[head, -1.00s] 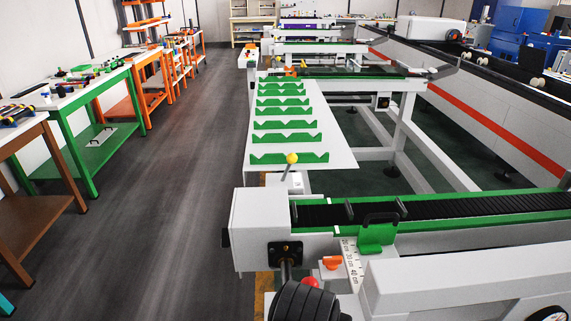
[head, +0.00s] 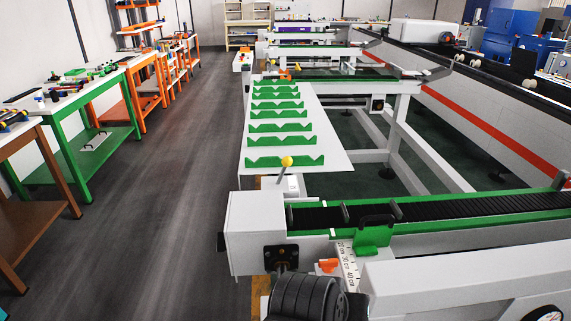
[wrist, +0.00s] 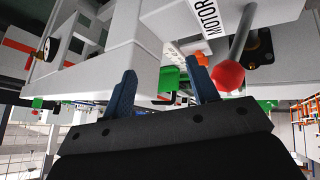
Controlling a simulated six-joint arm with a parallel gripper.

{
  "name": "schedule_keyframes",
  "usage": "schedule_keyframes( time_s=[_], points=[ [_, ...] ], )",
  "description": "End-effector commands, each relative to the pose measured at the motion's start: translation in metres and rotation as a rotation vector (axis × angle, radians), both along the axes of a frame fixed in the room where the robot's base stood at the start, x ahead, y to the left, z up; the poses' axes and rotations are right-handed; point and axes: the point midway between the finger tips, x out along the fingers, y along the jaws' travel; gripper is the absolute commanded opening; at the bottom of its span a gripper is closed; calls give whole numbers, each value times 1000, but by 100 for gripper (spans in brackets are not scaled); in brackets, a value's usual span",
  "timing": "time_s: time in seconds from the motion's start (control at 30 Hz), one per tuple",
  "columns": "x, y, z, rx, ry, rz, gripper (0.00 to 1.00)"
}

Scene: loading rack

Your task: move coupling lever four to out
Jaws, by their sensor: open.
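A lever with a red ball knob (wrist: 227,75) on a grey rod shows in the wrist view, beside a label reading MOTOR (wrist: 205,15). No number is readable on it, so I cannot tell if it is lever four. My gripper (wrist: 161,68) is open and empty, with two blue fingers apart. The red knob is just right of the right finger, not between the fingers; I cannot tell if they touch. In the head view the black end of my arm hides the red knob and the fingers. Another lever with a yellow knob (head: 287,161) stands farther back.
The near rack has a white end block (head: 255,220), a green-edged black conveyor (head: 480,211), a green bracket (head: 372,240) and a small orange part (head: 328,265). A white panel with green notched strips (head: 335,158) lies behind. The floor aisle (head: 170,200) at left is clear.

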Motion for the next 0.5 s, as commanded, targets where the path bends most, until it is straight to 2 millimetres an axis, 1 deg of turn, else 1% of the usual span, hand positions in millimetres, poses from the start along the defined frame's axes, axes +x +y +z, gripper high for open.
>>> schedule_keyframes(
  time_s=[0.03, 0.07, 0.1, 0.2, 0.3, 0.37, 0.47, 0.5],
  points=[
    [4, -13, 15, -74, 2, 15, 54],
    [7, -22, 24, -123, 5, 30, 54],
    [12, -33, 40, -189, 15, 50, 54],
    [34, -57, 78, -306, 49, 108, 54],
    [55, -67, 98, -320, 73, 144, 54],
    [69, -70, 108, -313, 86, 165, 54],
    [95, -75, 120, -285, 107, 201, 54],
    [107, -76, 124, -270, 113, 217, 54]
  ],
)
